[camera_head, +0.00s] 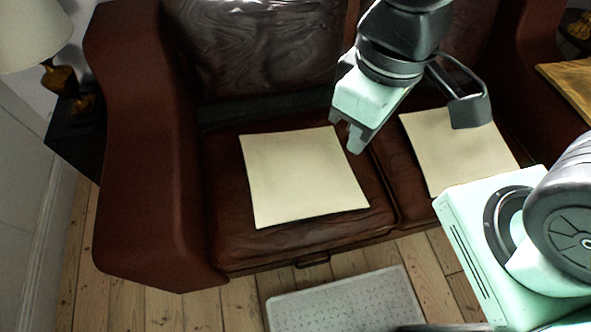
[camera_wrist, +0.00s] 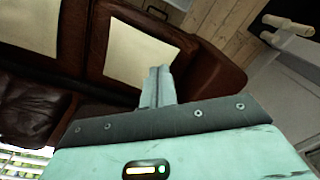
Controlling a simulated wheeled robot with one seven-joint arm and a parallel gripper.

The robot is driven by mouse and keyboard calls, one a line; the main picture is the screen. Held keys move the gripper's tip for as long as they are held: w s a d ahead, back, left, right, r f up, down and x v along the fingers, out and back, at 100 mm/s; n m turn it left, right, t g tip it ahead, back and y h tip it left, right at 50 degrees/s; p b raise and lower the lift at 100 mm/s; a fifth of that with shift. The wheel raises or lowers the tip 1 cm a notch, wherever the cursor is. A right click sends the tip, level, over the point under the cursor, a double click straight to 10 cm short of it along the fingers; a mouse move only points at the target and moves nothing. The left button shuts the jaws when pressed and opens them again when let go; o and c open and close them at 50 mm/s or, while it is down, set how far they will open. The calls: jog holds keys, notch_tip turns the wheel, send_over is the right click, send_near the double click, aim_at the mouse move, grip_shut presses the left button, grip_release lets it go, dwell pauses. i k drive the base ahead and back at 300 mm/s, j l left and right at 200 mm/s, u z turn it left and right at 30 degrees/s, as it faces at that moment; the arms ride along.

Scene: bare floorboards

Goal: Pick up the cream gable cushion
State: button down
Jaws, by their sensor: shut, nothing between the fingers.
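Two flat, square cream cushions lie on the brown leather sofa, one on each seat. The left cushion (camera_head: 300,178) is fully in view in the head view, and it also shows in the wrist view (camera_wrist: 138,52). The right cushion (camera_head: 455,155) is partly covered by my arm, and part of it shows in the wrist view (camera_wrist: 30,22). I cannot tell by shape which is the gable one. My gripper (camera_head: 355,146) is shut and empty, in front of the left cushion's upper right corner in the head view. Its closed fingertips (camera_wrist: 160,72) also show in the wrist view.
The sofa's left armrest (camera_head: 150,150) rises beside the left cushion, and the backrest (camera_head: 265,45) stands behind. A pale patterned slab (camera_head: 345,300) lies on the floorboards in front. A lamp (camera_head: 60,85) stands at far left, and a wooden surface (camera_head: 570,85) at far right.

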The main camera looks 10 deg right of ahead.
aim_at(297, 176)
jog(key=k+j+u, duration=0.25)
jog(key=j+u, duration=0.3)
jog(key=j, duration=0.35)
jog(key=j+z, duration=0.2)
jog(key=z, duration=0.2)
jog(key=j+z, duration=0.2)
jog(key=z, duration=0.25)
jog(key=k+j+z, duration=0.15)
jog(key=z, duration=0.25)
jog(key=j+z, duration=0.15)
jog(key=z, duration=0.3)
jog(key=k+l, duration=0.05)
